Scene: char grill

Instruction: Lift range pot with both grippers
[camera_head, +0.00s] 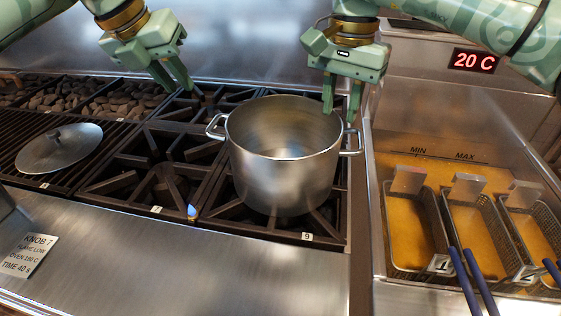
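A steel pot (283,172) without a lid stands upright on the range's front right burner grate, and I see into its empty inside. It has a loop handle on its left side (215,126) and one on its right side (352,142). My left gripper (176,88) is up and to the left of the pot, apart from the left handle, pointing down; its fingers overlap in this view. My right gripper (340,108) is by the pot's right rim, above the right handle, with a gap between its fingers. I cannot tell whether it touches the pot.
A round lid (59,148) lies on the grill at left. A fryer with several baskets (417,232) is at right, with blue handles (474,280) sticking forward.

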